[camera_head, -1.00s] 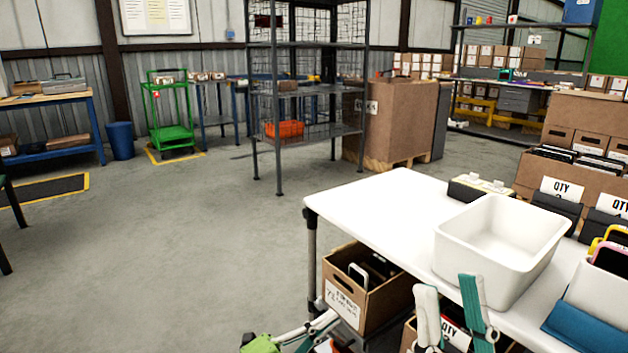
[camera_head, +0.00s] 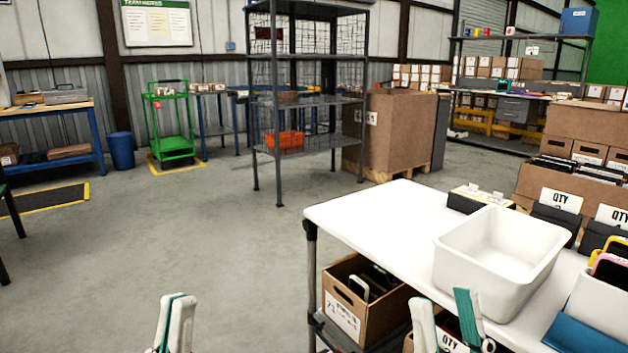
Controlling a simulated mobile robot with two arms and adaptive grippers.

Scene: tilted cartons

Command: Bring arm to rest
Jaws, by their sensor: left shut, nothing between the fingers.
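My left gripper (camera_head: 177,297) stands upright at the bottom of the head view, left of the table, over bare floor. Its white and teal fingers are together with nothing between them. My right gripper (camera_head: 444,296) is at the bottom right, in front of the table's near edge. Its white and teal fingers are apart, and I see nothing between them. The lower parts of both grippers are cut off by the frame's bottom edge.
A white table (camera_head: 375,212) carries an empty white bin (camera_head: 490,285) near my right gripper. An open carton (camera_head: 366,318) stands on the shelf below. Cartons and black holders fill the table's right side. The floor (camera_head: 150,240) left of the table is clear.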

